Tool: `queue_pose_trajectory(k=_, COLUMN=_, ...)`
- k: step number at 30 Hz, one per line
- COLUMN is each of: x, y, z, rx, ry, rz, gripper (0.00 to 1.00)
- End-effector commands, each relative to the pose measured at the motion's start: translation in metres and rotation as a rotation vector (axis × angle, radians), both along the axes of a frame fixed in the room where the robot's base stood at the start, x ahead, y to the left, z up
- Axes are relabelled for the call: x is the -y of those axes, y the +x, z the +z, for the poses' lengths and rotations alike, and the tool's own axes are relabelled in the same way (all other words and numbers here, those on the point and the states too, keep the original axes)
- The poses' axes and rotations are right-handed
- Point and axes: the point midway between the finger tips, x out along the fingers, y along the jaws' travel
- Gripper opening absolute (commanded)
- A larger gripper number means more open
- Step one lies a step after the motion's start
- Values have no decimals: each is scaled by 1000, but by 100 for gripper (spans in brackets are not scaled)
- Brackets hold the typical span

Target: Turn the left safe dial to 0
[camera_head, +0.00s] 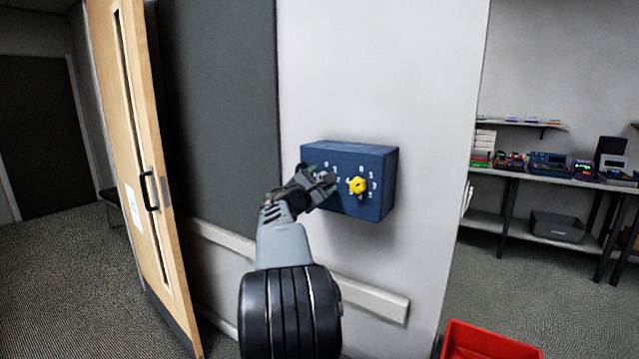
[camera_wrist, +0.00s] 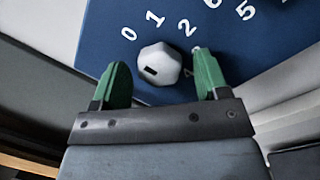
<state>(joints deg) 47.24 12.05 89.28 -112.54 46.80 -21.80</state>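The blue safe box (camera_head: 385,195) is fixed to the white wall, and its face also fills the top of the wrist view (camera_wrist: 100,35). The left dial (camera_wrist: 160,63) is a pale grey faceted knob with a short black mark on its lower left. White digits 0, 1 and 2 stand around its upper side; others are partly hidden. My gripper (camera_wrist: 163,76) is open, with green fingertips on both sides of the dial and gaps visible. In the head view my gripper (camera_head: 318,183) largely covers the left dial. A yellow right dial (camera_head: 357,185) sits beside it.
A wooden door (camera_head: 150,200) stands open at the left. A pale rail (camera_head: 375,300) runs along the wall below the box. A red bin (camera_head: 490,342) is at the lower right, and shelves with devices (camera_head: 550,165) stand beyond the wall.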

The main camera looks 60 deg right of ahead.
Motion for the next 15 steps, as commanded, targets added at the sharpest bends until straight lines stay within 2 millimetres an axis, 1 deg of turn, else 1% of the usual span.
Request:
queue_pose_trajectory(k=8, x=-2, y=0, z=0, rx=1, ry=0, rz=0, gripper=69)
queue_pose_trajectory(k=11, x=-10, y=1, z=-1, rx=2, ry=-1, rz=2, gripper=69)
queue_pose_trajectory(k=14, x=-25, y=1, z=-4, rx=2, ry=-1, rz=3, gripper=69)
queue_pose_trajectory(k=15, x=-33, y=1, z=-6, rx=1, ry=-2, rz=4, gripper=69)
